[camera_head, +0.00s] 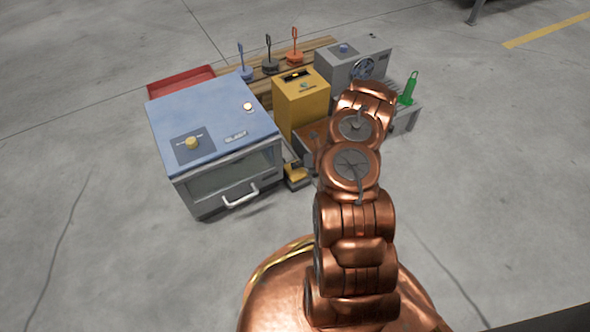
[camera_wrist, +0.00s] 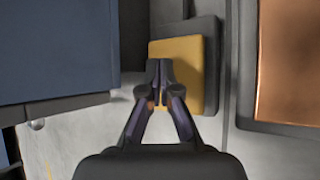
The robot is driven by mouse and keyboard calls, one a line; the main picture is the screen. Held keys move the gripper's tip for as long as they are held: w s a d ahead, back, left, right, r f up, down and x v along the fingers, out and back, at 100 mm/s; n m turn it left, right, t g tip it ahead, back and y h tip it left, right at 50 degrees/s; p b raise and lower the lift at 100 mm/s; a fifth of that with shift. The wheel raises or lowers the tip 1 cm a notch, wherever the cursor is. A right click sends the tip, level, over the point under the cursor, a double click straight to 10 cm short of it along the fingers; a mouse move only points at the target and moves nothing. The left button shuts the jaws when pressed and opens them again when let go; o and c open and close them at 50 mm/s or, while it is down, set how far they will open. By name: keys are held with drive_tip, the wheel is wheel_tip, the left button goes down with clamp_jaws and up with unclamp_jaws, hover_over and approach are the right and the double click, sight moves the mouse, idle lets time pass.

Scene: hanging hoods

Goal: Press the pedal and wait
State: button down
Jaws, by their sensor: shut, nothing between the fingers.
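The pedal is a yellow plate on a dark grey base. It sits low by the floor between the blue-topped cabinet and the copper-coloured box in the head view (camera_head: 296,174). In the wrist view the yellow plate of the pedal (camera_wrist: 201,72) fills the centre right. My gripper (camera_wrist: 159,70) is shut and empty, its fingertips over the left part of the yellow plate. I cannot tell whether the tips touch the plate or whether it is pressed down. My arm hides my gripper in the head view.
The blue-topped cabinet (camera_head: 214,122) with a front handle stands close left of the pedal. A yellow box (camera_head: 301,104) stands behind it, with a grey machine (camera_head: 345,62) further back. A red tray (camera_head: 181,81) lies at back left. The front floor is clear.

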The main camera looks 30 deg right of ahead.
sight(297, 170)
drive_tip(key=shift+r, duration=0.2)
drive_tip(key=shift+r+p, duration=1.45)
drive_tip(key=shift+r, duration=1.05)
